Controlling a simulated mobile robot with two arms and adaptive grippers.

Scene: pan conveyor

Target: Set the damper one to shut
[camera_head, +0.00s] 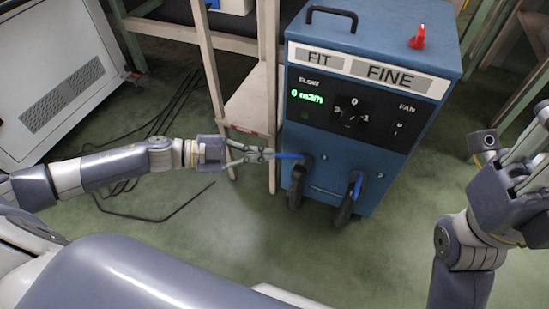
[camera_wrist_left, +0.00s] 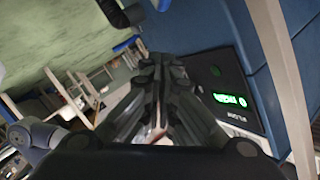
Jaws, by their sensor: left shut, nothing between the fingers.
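A blue fan unit (camera_head: 384,185) has two black hose outlets low on its front, each with a blue damper lever. The left lever (camera_head: 288,155) lies level and points left. The right lever (camera_head: 357,186) hangs nearly straight down. I cannot read which is damper one. My left gripper (camera_head: 268,154) is shut and empty, its tips at or very near the left lever's free end; I cannot tell if they touch. In the left wrist view the fingers (camera_wrist_left: 160,68) are together beside the unit. My right gripper (camera_head: 528,165) is at the right edge, partly cut off.
The green flow display (camera_head: 306,96) has a dial (camera_head: 352,113) beside it. A red switch (camera_head: 418,37) and black carry handle (camera_head: 332,14) are on top. A pale wooden frame (camera_head: 268,80) stands close left of the unit. Black cables (camera_head: 165,115) lie on the green floor.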

